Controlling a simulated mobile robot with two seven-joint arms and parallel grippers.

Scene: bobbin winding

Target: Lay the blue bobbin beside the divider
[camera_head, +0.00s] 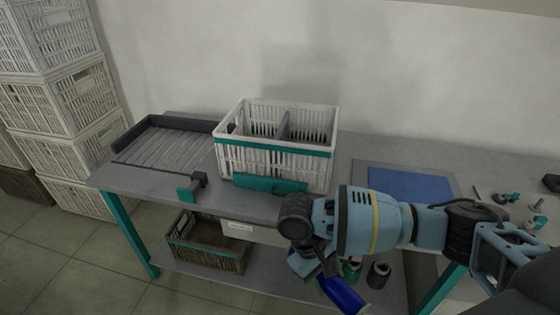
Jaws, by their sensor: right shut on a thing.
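The blue bobbin (343,295) is at the bottom centre, tilted, in front of the table's front edge. My right gripper (322,274) is shut on its upper end and points down; my right arm partly hides the grip. The white crate (240,158) with a teal band stands on the table, up and left of the gripper. The grey divider (283,125) stands upright inside it and splits it into a left and a right compartment. The crate floor is hidden by its front wall. My left gripper is not in view.
A green bobbin (351,271) and a dark bobbin (379,274) stand low, beside the blue one. A ribbed tray (165,150) lies left of the crate, a blue mat (410,184) to its right. A brown crate (207,256) sits below the table.

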